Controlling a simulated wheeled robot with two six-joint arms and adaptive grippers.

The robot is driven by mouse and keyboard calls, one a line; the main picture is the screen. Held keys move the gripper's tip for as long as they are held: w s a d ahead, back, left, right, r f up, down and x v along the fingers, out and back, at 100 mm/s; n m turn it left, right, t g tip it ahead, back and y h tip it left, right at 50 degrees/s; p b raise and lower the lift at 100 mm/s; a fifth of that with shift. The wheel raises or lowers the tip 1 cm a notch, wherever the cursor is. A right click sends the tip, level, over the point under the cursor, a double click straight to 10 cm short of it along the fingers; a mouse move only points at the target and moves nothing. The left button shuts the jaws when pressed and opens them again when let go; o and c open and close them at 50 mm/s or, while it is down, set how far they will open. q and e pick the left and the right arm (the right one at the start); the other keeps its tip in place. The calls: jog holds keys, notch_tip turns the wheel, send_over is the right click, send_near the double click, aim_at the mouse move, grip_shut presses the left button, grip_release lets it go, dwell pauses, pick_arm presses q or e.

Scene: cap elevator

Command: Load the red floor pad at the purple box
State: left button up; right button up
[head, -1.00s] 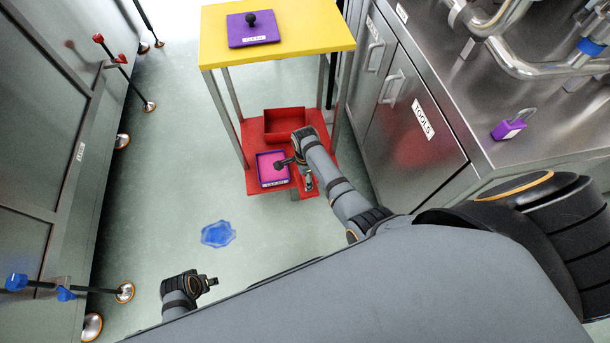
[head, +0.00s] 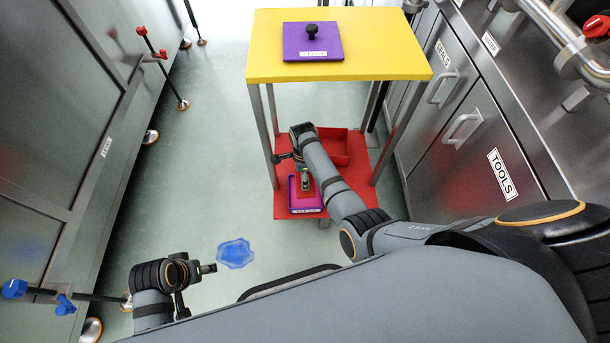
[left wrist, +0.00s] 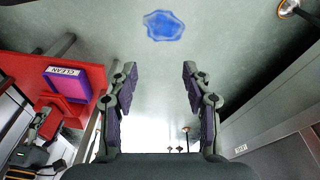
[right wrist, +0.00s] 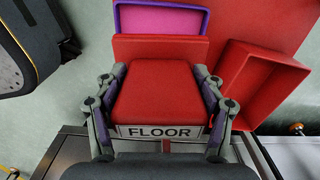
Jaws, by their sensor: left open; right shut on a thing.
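My right gripper (right wrist: 160,108) is shut on the red floor pad (right wrist: 160,90), a red block labelled FLOOR. The purple box (head: 292,194) stands open on the cart's red lower shelf; it shows beyond the pad in the right wrist view (right wrist: 160,19). In the left wrist view the box (left wrist: 72,85) has a CLEAN label. In the head view the right gripper (head: 305,184) is over or close to the box; I cannot tell whether the pad touches it. My left gripper (left wrist: 152,85) is open and empty, away from the cart.
The cart's yellow top (head: 370,62) overhangs the lower shelf and carries a purple lid (head: 330,43) with a black knob. A red tray (right wrist: 268,88) stands on the shelf beside the box. A blue puddle (head: 236,253) lies on the floor. Cabinets line both sides.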

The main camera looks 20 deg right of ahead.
notch_tip(320, 180, down, 3)
jog(key=b, duration=0.2)
jog(key=shift+b, duration=0.4)
pick_arm(q)
notch_tip(320, 180, down, 4)
jog(key=w+d+t, duration=0.1)
jog(key=t, duration=0.1)
pick_arm(e)
jog(key=shift+f+b, duration=0.3)
notch_tip(320, 180, down, 2)
jog(key=shift+f+b, duration=0.1)
jog(key=shift+b, duration=1.1)
pick_arm(q)
jog(key=w+r+t, duration=0.5)
jog(key=w+t, duration=0.1)
jog(key=w, duration=0.3)
jog(key=shift+w+r+h, duration=0.2)
jog(key=shift+w+h, duration=0.1)
jog(key=shift+w, duration=0.1)
jog(key=shift+f+b, duration=0.3)
jog(key=shift+b, duration=0.1)
pick_arm(e)
jog(key=shift+f, duration=0.5)
pick_arm(q)
jog(key=shift+r+p, duration=0.3)
pick_arm(e)
jog(key=shift+f, duration=0.1)
pick_arm(q)
jog(key=shift+s, duration=0.1)
